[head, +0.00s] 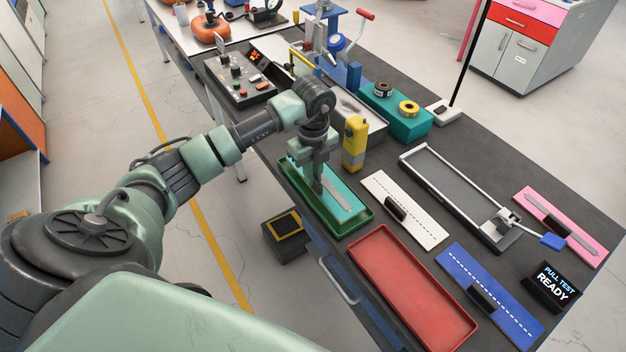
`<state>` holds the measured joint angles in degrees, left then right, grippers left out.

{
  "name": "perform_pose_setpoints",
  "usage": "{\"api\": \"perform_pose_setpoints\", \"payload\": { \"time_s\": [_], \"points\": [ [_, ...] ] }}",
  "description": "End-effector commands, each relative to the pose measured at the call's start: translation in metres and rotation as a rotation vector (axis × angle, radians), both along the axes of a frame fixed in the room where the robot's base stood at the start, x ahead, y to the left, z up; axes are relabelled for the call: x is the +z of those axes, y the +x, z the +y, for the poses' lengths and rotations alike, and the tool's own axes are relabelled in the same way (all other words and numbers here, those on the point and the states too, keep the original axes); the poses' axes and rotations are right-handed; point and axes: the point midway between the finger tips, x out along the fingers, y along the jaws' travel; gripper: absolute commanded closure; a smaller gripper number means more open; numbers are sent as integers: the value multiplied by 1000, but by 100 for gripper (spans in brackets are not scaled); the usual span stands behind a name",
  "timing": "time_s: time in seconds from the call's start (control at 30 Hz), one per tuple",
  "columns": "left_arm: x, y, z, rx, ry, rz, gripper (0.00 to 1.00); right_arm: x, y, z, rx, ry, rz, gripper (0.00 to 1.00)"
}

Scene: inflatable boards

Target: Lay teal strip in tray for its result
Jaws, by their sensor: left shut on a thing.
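The teal strip (351,201), with a thin grey piece along it, is at the green tray (347,231) near the bench's left edge. It lies within the tray's outline; I cannot tell whether it rests on the tray floor. My left gripper (317,186) points down over the green tray, shut on the teal strip near its far end, and hides part of it. A red tray (410,290) stands empty in front of the green one. A black display (553,285) reads "PULL TEST READY". My right gripper is not in view.
A white strip (420,225) and a blue strip (510,310), each with a black piece on it, lie right of the trays. A metal-framed fixture (445,180) and a pink strip (560,232) lie beyond. A yellow device (355,143) stands close behind the green tray.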

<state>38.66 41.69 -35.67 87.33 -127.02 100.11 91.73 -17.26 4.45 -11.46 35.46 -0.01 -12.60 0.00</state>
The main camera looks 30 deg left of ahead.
Motion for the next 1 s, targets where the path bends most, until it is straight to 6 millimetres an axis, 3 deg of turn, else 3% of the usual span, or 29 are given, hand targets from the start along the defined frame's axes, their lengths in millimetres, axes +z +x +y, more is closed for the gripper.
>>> {"api": "perform_pose_setpoints", "payload": {
  "time_s": [0.2,0.57,0.6,0.67,1.0],
  "points": [
    [-27,0,0,1,0,2,100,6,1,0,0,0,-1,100],
    [-32,0,0,0,0,1,100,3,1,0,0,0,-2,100],
    [-32,0,0,0,0,1,82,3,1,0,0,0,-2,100],
    [-32,0,0,0,0,1,66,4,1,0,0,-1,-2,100],
    [-29,0,0,0,0,1,66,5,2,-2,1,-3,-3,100]
  ]
}}
